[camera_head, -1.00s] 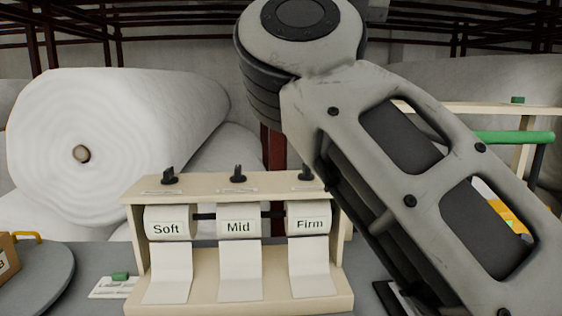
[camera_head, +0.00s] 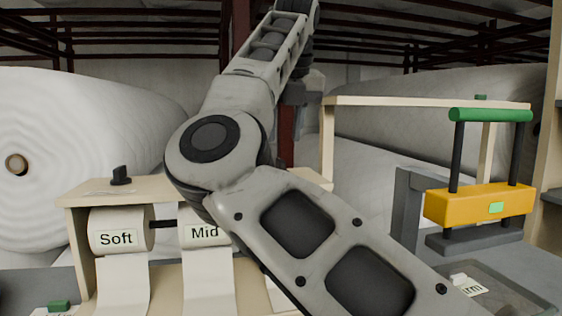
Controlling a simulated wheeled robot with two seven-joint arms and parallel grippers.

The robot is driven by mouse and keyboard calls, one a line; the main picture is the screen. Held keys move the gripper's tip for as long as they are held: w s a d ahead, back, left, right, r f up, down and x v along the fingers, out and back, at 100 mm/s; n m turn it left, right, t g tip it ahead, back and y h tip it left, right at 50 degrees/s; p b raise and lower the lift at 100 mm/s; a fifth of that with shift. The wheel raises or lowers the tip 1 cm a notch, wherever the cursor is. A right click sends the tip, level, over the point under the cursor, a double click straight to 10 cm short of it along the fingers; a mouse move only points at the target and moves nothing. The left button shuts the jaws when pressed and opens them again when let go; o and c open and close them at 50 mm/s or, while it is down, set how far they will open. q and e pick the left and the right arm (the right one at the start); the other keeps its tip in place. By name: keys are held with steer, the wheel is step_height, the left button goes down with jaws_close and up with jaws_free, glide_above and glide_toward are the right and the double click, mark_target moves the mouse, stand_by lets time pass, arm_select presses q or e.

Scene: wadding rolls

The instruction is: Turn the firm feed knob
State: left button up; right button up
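The dispenser stand (camera_head: 72,200) is pale wood and sits at the lower left. A black knob (camera_head: 121,176) stands on its top above the roll labelled Soft (camera_head: 117,238). The roll labelled Mid (camera_head: 203,232) is partly covered. My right arm crosses in front of the stand, hiding the Mid knob, the firm feed knob and the Firm roll. A sliver of pale strip (camera_head: 281,295) shows beside the arm. The arm bends at a round joint and rises to the top edge; I cannot make out the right gripper's fingers. My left gripper is not in view.
A yellow block with a green bar (camera_head: 480,203) stands at the right, by a grey tray (camera_head: 515,290) with a label partly reading "irm". A wooden frame (camera_head: 420,102) rises behind it. Large white rolls (camera_head: 90,130) fill the back.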

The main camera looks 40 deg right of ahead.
steer(key=x, duration=0.6)
steer(key=shift+w, duration=0.1)
jaws_close()
